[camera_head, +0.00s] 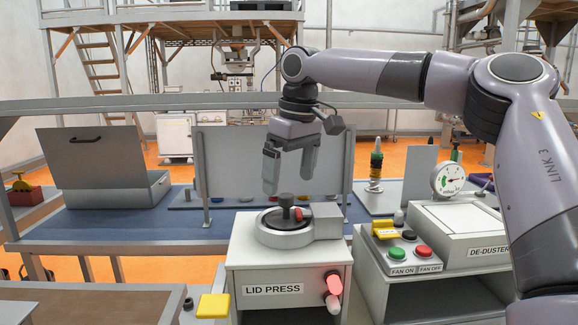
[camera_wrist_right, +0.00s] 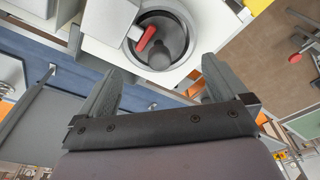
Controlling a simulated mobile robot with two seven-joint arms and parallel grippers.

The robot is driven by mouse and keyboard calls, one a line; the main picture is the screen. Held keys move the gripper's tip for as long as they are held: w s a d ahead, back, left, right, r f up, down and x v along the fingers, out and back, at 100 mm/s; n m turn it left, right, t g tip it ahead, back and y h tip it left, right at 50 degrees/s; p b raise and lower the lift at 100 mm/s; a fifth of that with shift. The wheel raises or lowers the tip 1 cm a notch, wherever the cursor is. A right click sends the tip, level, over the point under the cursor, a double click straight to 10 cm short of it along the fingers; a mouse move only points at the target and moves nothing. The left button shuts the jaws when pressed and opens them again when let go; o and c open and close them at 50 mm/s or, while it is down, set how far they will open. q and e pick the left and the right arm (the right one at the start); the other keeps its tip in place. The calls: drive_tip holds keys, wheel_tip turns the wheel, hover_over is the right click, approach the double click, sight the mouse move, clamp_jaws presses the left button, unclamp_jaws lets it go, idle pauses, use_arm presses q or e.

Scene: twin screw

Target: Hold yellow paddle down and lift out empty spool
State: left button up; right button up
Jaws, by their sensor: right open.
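A dark grey upright spool (camera_head: 285,207) stands in the round well (camera_head: 268,235) on top of the lid press; the wrist view also shows it (camera_wrist_right: 158,57). A red lever (camera_head: 304,213) lies beside it at the rim. A yellow paddle (camera_head: 213,305) sticks out at the lid press's lower left side. My right gripper (camera_head: 289,184) is open and empty, pointing down just above the spool; in the wrist view its fingers (camera_wrist_right: 162,67) are spread either side of it, apart from it. The spool's lower part is hidden in the well. My left gripper is out of view.
The lid press (camera_head: 275,270) has a lit red lamp (camera_head: 334,283). To its right, a control box carries another yellow piece (camera_head: 384,230), a red button (camera_head: 424,251) and a green button. A grey panel (camera_head: 225,150) and a case (camera_head: 95,175) stand behind on the blue bench.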

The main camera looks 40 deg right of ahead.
sight(287, 196)
drive_tip(key=shift+w+d+f, duration=0.1)
drive_tip(key=shift+w+f, duration=0.3)
drive_tip(key=shift+f, duration=1.4)
drive_tip(key=shift+w+f, duration=0.2)
drive_tip(key=shift+f, duration=1.45)
drive_tip(key=c, duration=1)
drive_tip(key=o, duration=1)
